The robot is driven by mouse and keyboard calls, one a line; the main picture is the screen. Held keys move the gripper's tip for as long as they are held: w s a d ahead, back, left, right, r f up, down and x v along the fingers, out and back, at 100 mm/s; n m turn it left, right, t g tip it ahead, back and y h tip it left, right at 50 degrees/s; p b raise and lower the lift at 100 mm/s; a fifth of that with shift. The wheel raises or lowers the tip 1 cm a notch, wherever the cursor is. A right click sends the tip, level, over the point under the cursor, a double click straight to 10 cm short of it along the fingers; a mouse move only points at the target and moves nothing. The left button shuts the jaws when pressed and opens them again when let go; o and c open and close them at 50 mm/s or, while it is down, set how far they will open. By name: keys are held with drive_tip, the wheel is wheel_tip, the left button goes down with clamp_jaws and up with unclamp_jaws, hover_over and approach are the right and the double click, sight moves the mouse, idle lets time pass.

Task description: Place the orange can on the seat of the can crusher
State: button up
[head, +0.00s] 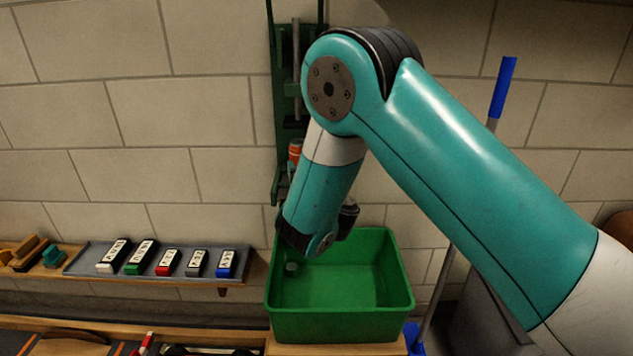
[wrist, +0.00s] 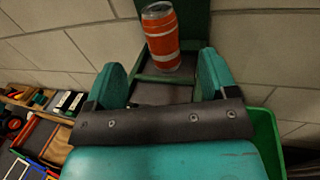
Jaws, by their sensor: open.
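The orange can (wrist: 161,40), with a silver top, stands nearly upright against the green can crusher (wrist: 182,20) in the wrist view. Its base appears to rest on the crusher's seat (wrist: 160,92), though the contact is hard to make out. In the head view the can (head: 295,149) shows partly beside my arm, in front of the wall-mounted crusher (head: 283,75). My gripper (wrist: 162,62) is open, with its two teal fingers apart. The can is just beyond the fingertips, with visible gaps to both fingers. My arm hides the fingers and much of the crusher in the head view.
A green bin (head: 340,318) stands below my wrist. A shelf tray (head: 85,258) with several labelled coloured blocks is at the left. A blue-handled pole (head: 503,88) leans at the right. The block wall (head: 120,110) is close behind the crusher.

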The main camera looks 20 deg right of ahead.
drive_tip(key=s+d+r+m+g+h, duration=0.25)
drive_tip(key=d+m+g, duration=0.2)
drive_tip(key=m, duration=0.75)
drive_tip(key=s+a+r+m+g+y, duration=0.1)
drive_tip(key=s+a+m+g+y, duration=0.1)
drive_tip(key=s, duration=0.9)
drive_tip(key=s+a+r+m+g+y, duration=0.2)
drive_tip(key=s+m+g, duration=0.5)
drive_tip(key=s, duration=0.5)
drive_tip(key=s+a+r+m+g+y, duration=0.2)
drive_tip(key=s+m, duration=0.5)
drive_tip(key=s, duration=0.5)
drive_tip(key=a+g+y, duration=0.1)
drive_tip(key=a+g, duration=0.1)
drive_tip(key=shift+s+a+y, duration=0.2)
drive_tip(key=shift+a+y, duration=0.1)
drive_tip(key=shift+y, duration=0.05)
